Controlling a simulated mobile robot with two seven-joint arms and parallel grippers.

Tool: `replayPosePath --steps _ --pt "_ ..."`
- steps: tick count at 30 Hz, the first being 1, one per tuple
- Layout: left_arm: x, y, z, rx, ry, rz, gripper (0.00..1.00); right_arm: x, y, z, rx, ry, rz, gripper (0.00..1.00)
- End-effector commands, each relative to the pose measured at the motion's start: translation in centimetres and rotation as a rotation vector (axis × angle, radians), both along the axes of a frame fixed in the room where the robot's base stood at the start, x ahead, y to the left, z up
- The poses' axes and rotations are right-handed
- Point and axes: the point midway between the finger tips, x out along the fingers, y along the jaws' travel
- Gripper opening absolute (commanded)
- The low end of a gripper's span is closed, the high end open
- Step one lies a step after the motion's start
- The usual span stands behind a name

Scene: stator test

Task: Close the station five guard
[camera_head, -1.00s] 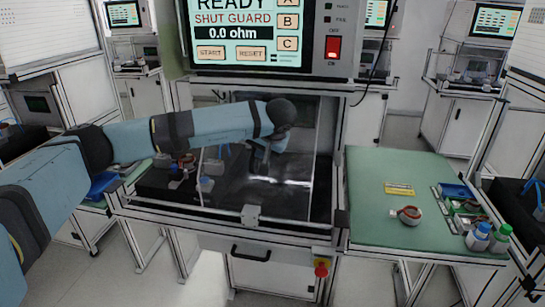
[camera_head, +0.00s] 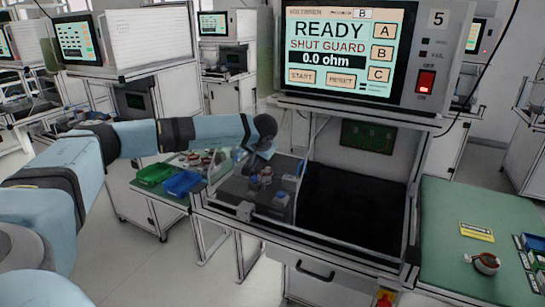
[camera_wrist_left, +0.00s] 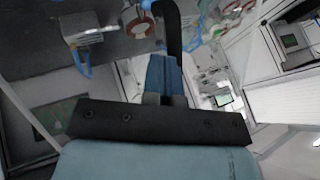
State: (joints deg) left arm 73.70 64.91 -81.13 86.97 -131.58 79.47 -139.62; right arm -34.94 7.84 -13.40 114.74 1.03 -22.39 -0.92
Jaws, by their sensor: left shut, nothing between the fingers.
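The station five tester (camera_head: 345,50) carries the number 5 and reads READY, SHUT GUARD, 0.0 ohm. Below it, the clear guard (camera_head: 230,190) stands across the left part of the bay, with a grey block (camera_head: 245,210) at its lower edge. Small parts on the bay floor (camera_head: 262,180) show through it. The right part of the bay, with a black floor (camera_head: 350,205), is uncovered. My left gripper (camera_head: 252,160) is shut and empty at the guard's upper part; contact is unclear. It also shows in the left wrist view (camera_wrist_left: 168,30). My right gripper is not in view.
A green side table (camera_head: 470,240) at the right holds a stator (camera_head: 486,263), a yellow label (camera_head: 476,231) and other parts. Green (camera_head: 155,174) and blue (camera_head: 183,183) bins stand on a table at the left. A drawer handle (camera_head: 315,270) is under the bay.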

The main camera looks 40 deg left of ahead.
Motion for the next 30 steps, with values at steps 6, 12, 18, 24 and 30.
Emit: replayPosePath --steps 6,12,18,24,30 --pt "-0.4 1.2 0.0 0.001 0.001 0.0 0.0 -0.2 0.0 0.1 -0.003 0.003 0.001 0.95" --pt "-0.4 1.4 0.0 0.002 0.001 0.002 0.0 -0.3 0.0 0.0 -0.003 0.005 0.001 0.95" --pt "-0.4 1.5 0.0 0.003 0.0 0.004 0.0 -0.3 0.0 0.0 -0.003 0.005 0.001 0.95" --pt "-0.1 0.3 0.5 0.001 0.0 0.003 0.0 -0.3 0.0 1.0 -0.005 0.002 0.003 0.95" --pt "0.0 -2.6 1.7 0.0 -0.003 0.001 0.0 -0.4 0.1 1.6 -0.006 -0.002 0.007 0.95"
